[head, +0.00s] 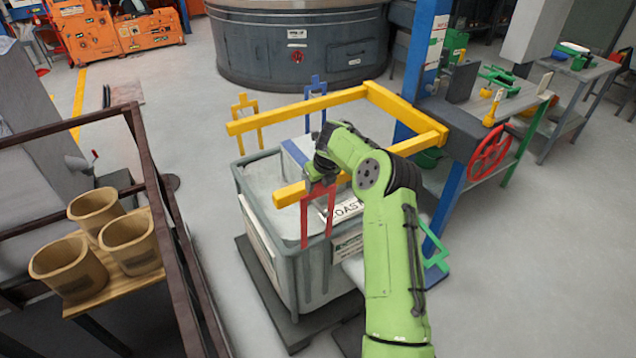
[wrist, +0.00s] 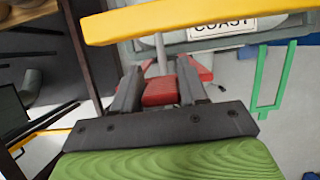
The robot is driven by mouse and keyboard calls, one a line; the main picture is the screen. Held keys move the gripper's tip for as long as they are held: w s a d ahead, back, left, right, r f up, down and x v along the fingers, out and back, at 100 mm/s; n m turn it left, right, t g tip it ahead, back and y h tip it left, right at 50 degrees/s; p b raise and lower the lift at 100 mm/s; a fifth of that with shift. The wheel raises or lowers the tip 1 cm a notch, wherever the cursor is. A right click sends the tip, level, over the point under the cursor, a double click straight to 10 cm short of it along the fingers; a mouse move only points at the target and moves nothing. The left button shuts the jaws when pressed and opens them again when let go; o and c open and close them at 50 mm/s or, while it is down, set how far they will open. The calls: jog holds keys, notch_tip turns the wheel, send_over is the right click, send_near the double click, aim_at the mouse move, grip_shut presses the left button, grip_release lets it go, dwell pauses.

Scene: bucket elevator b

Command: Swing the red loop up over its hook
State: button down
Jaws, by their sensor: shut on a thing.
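The red loop (head: 304,222) stands up at the near side of the grey bin (head: 290,255). Its two legs reach down along the bin's wall, and its upper part is close to the near arm of the yellow frame (head: 300,190). My gripper (head: 322,176) is at the loop's top and partly hides it. In the wrist view a red piece of the loop (wrist: 160,92) lies between the fingers of my gripper (wrist: 158,85), which are shut on it. The yellow bar (wrist: 190,18) crosses just beyond the fingertips. I cannot make out the red loop's hook.
A yellow loop (head: 246,122) and a blue loop (head: 315,92) stand at the bin's far side. A green loop (head: 437,262) is at the right. Tan buckets (head: 130,242) stand on a rack at left. Open floor lies between.

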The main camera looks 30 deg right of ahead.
jog(key=c, duration=1)
grip_release()
jog(key=shift+s+a+f, duration=0.1)
jog(key=shift+s+f, duration=0.1)
jog(key=shift+f, duration=0.2)
jog(key=o, duration=0.3)
jog(key=shift+w, duration=0.3)
jog(key=b+v, duration=0.1)
jog(key=v, duration=1.5)
jog(key=shift+w, duration=0.15)
jog(key=s+a+r+n+h, duration=0.1)
jog(key=s+a+r+n, duration=0.5)
jog(key=n, duration=0.4)
jog(key=s+a+r+n+h, duration=0.1)
jog(key=s+a+r+n, duration=0.2)
jog(key=s+a+n, duration=0.55)
jog(key=s+a+f+n, duration=0.1)
jog(key=s+n, duration=0.4)
jog(key=s, duration=0.1)
jog(key=s+a+f+n+y, duration=0.1)
jog(key=s+a+f+n, duration=0.1)
jog(key=s+n, duration=0.4)
jog(key=s+a+f+n+t+y+b, duration=0.1)
jog(key=s+a+f+n, duration=0.1)
jog(key=s+n, duration=0.4)
jog(key=shift+s+a, duration=0.1)
jog(key=shift+s, duration=0.55)
